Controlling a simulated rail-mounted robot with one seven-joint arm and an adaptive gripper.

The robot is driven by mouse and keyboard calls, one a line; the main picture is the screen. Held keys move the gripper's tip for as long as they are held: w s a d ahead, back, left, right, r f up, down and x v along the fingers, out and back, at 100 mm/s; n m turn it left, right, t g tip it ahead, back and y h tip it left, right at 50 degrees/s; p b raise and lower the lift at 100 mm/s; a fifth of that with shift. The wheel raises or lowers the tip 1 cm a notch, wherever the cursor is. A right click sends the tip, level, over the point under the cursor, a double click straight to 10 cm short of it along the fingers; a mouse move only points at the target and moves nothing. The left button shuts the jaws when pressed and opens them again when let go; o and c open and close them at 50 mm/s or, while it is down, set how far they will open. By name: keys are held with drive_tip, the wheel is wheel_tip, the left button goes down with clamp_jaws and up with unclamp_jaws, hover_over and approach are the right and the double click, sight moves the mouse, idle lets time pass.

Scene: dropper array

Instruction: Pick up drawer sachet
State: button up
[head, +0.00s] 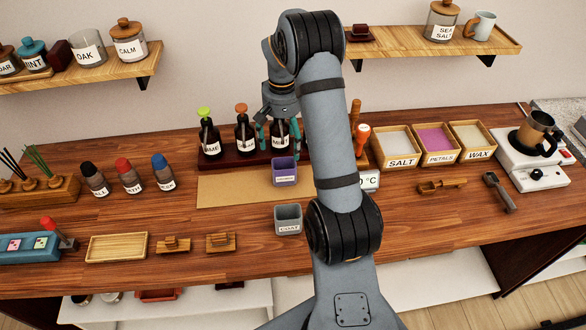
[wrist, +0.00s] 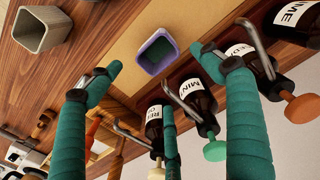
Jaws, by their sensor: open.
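I cannot make out a drawer sachet in either view, and no open drawer shows. My gripper (head: 279,140) is open and empty, with teal fingers, beside the dropper bottles at the back of the table. In the wrist view the gripper (wrist: 156,62) has its fingers spread, with the purple cup (wrist: 155,68) beyond and between their tips. The purple cup also shows in the head view (head: 285,174), just in front of the gripper. My arm hides part of the table behind it.
Dropper bottles (head: 209,138) stand in a dark rack, close to my fingers. A grey cup (head: 288,220) stands nearer the front. Labelled trays (head: 401,163) and a scale with a mug (head: 534,135) are at right. Low white shelves (head: 190,312) show under the front edge.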

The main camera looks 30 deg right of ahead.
sight(284, 162)
wheel_tip(284, 162, down, 9)
drive_tip(key=p, duration=0.3)
drive_tip(key=shift+s+a, duration=0.1)
drive_tip(key=shift+c, duration=1.2)
drive_tip(key=c, duration=1.1)
drive_tip(key=shift+c, duration=0.6)
drive_tip(key=shift+r, duration=0.1)
